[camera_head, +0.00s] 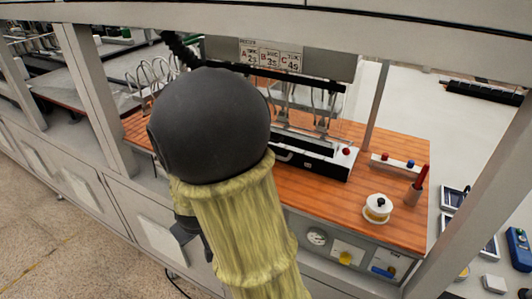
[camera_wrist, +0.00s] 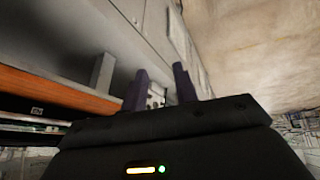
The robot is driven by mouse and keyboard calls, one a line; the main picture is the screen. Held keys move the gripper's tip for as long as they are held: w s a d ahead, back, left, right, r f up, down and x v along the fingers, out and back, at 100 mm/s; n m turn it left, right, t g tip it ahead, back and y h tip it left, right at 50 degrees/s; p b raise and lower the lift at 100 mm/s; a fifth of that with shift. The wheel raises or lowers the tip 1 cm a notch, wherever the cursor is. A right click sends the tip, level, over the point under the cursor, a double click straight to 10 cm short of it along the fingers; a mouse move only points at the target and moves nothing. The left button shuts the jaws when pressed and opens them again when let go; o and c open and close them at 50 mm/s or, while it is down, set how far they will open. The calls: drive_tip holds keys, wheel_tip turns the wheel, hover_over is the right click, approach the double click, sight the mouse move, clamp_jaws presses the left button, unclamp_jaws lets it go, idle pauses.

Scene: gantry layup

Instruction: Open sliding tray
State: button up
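The sliding tray is not clear to me. A black-fronted unit (camera_head: 325,166) with a pale bar handle (camera_head: 283,156) sits on the wooden bench top, partly hidden behind my arm, and may be it. In the wrist view my gripper (camera_wrist: 161,88) shows two dark fingers standing apart, with nothing held between them. Beyond the fingers is a small pale panel with dark marks (camera_wrist: 156,101) on the grey bench front. In the head view my arm hides most of the gripper; a dark part of it shows low, in front of the bench.
The wooden bench top (camera_head: 335,205) carries a white pot with a black knob (camera_head: 377,208) and a cup with red sticks (camera_head: 416,192). Grey frame posts (camera_head: 97,95) flank the bench. A gauge (camera_head: 317,237) is on its front. Speckled floor (camera_head: 60,235) is open at left.

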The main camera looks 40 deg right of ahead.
drive_tip(key=w+d+n+t+h, duration=0.1)
drive_tip(key=w+d+h, duration=0.45)
drive_tip(key=d, duration=0.35)
drive_tip(key=s+d+r+n+h+p, duration=0.1)
drive_tip(key=d+r+n+h, duration=0.1)
drive_tip(key=d+r+h, duration=0.4)
drive_tip(key=shift+s+d+r+g+h, duration=0.25)
drive_tip(key=shift+d+g+h, duration=0.05)
drive_tip(key=shift+d+h, duration=0.6)
drive_tip(key=p+x, duration=0.4)
drive_tip(key=x, duration=1.3)
drive_tip(key=shift+w+d+f, duration=0.1)
clamp_jaws()
